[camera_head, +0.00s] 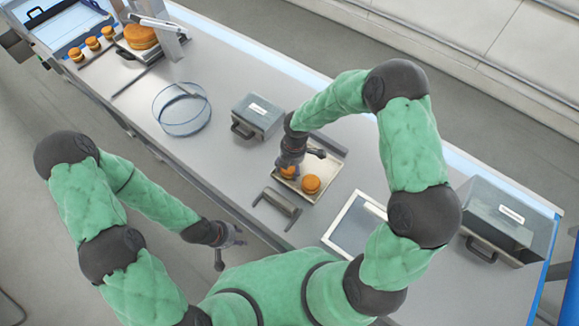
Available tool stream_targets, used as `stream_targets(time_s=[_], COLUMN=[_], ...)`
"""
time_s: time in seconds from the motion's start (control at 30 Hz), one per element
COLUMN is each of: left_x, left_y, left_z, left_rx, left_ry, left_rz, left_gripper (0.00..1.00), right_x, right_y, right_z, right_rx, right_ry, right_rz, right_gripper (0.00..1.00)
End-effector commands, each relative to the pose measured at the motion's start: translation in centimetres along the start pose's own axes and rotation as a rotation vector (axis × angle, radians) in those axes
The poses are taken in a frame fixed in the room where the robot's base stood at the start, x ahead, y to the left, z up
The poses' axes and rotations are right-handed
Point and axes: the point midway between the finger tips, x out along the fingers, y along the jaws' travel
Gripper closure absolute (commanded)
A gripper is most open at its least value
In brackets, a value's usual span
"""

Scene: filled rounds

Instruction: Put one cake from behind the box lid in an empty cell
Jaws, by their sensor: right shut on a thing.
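My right gripper (296,163) reaches down over a shallow metal tray (330,165) and is shut on a round orange-brown cake (289,173). The gripper hides part of that cake, and I cannot tell whether it is lifted. A second cake (311,184) sits on the tray just to the right. A pale-framed flat panel (355,225), perhaps the box lid, lies at the tray's lower right. I cannot make out any cells. My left gripper (229,248) is open and empty, low at the table's front edge.
A small grey labelled box (257,116) and a clear round hoop (182,108) stand left of the tray. A grey handle-shaped piece (277,207) lies in front. A larger labelled case (505,220) is at right. More cakes (92,43) are at the far left.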

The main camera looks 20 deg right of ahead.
Motion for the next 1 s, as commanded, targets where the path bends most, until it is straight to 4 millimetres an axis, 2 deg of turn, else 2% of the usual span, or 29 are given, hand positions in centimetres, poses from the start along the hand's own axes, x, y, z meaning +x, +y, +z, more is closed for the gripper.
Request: stream_targets(time_s=[0.13,0.17,0.23,0.7,0.87,1.0], left_x=[0.3,0.3,0.2,-0.1,0.0,0.0], left_y=[-0.1,-0.1,-0.1,0.0,0.0,0.0], left_z=[0.0,0.0,0.0,0.0,0.0,0.0], left_rx=[0.0,0.0,0.0,0.0,0.0,0.0], left_ry=[0.0,0.0,0.0,0.0,0.0,0.0], left_rz=[0.0,0.0,0.0,0.0,0.0,0.0], left_gripper=[0.6,0.6,0.6,0.6,0.6,0.6], right_x=[0.4,0.4,0.3,-0.2,-2.2,-5.1], right_y=[0.0,0.0,0.0,0.0,0.1,0.1], right_z=[0.0,0.0,0.0,0.0,0.0,0.0], right_rx=[0.0,0.0,0.0,0.0,0.0,0.0], right_ry=[0.0,0.0,0.0,0.0,-0.001,-0.001], right_rz=[0.0,0.0,0.0,0.001,0.004,0.006], right_gripper=[0.53,0.36,0.16,0.15,0.15,0.15])
